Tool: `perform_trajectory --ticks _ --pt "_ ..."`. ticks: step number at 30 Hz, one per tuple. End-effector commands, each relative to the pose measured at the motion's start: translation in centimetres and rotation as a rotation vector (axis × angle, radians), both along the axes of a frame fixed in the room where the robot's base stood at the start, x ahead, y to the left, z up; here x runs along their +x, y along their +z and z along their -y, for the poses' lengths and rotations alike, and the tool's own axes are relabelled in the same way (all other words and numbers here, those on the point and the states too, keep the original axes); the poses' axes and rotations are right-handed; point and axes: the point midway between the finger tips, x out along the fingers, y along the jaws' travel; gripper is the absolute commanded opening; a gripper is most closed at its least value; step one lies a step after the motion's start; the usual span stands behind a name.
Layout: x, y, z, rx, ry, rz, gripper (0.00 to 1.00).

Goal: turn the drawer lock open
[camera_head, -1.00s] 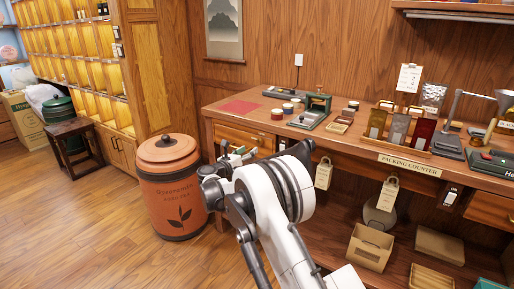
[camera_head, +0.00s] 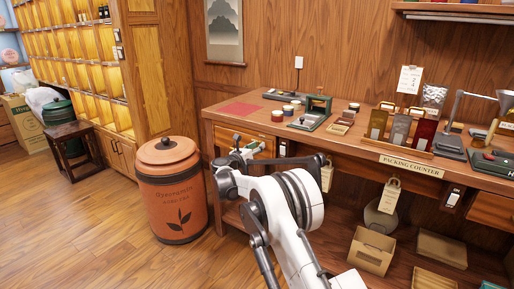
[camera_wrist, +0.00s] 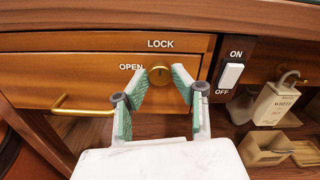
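The drawer lock (camera_wrist: 159,75) is a round brass cylinder on the wooden drawer front (camera_wrist: 60,77). The word LOCK is printed above it and OPEN to its left. A small dark slot shows on its face, but I cannot be sure which way it points. My gripper (camera_wrist: 161,80) is open, its green-padded fingertips on either side of the lock; I cannot tell whether they touch it. In the head view the drawer front (camera_head: 262,147) is partly hidden by my gripper (camera_head: 238,146). The drawer looks shut. Its brass handle (camera_wrist: 84,111) is left of my fingers.
A white rocker switch (camera_wrist: 232,75) marked ON and OFF is right of the drawer. A paper tag (camera_wrist: 272,103) hangs beyond it. A terracotta tea barrel (camera_head: 172,190) stands left of the counter (camera_head: 222,112). Open floor lies in front of the barrel.

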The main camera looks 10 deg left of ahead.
Motion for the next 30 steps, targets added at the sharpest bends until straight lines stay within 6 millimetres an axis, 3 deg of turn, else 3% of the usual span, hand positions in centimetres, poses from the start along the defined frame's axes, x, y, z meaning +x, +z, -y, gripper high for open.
perform_trajectory --ticks 1,5,17,30 --pt "-0.01 0.0 0.0 0.0 0.0 0.0 0.17" --pt "-0.01 -0.01 0.01 0.0 0.0 0.0 0.0" --pt "-0.01 -0.01 0.02 -0.064 -0.001 -0.033 0.0" --pt "0.0 0.02 0.05 -0.382 -0.001 -0.199 0.0"
